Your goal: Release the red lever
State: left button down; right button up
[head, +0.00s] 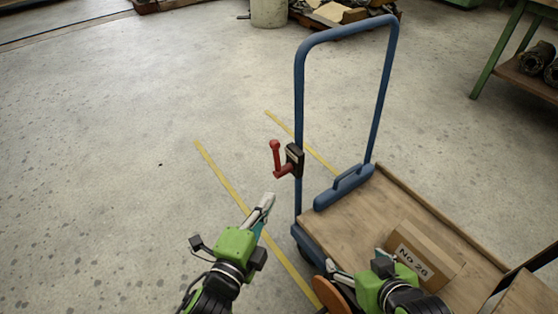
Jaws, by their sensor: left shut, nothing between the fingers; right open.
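The red lever (276,156) stands upright, with a round knob at its top. It is joined to a dark box (293,160) on the left post of the blue cart handle (299,100). My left gripper (267,201) is shut and empty, below and slightly left of the lever, apart from it in the picture. My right gripper (335,269) is open, low over the front left of the cart, near the cardboard box; its fingers are partly hidden by its own body. It is well below the lever.
The cart's wooden deck (325,225) carries a cardboard box (428,254) marked "No 26". A blue bar (343,187) lies at the deck's far edge. Yellow lines (222,178) mark the floor. The floor to the left is clear. A green-legged bench (497,55) stands at upper right.

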pick_arm(q)
jog(key=b, duration=0.3)
send_near(276, 166)
jog(key=w+d+r, duration=0.3)
jog(key=d, duration=0.2)
jog(key=w, duration=0.1)
jog(key=w+a, duration=0.1)
jog(key=shift+w+a+f, duration=0.1)
jog(key=shift+w+f, duration=0.25)
jog(key=shift+w+a, duration=0.15)
jog(key=shift+w, duration=0.1)
pick_arm(e)
jog(key=w+a+r+t+y, duration=0.1)
jog(key=w+r+t, duration=0.3)
jog(key=r, duration=0.4)
jog(key=w+a+r+t+y, duration=0.1)
jog(key=w+a+r+t, duration=0.2)
jog(key=r, duration=0.5)
jog(key=shift+w+a+n+t+y, duration=0.3)
jog(key=shift+w+t+y, duration=0.1)
jog(key=shift+w+t, duration=0.6)
jog(key=shift+s+f, duration=0.1)
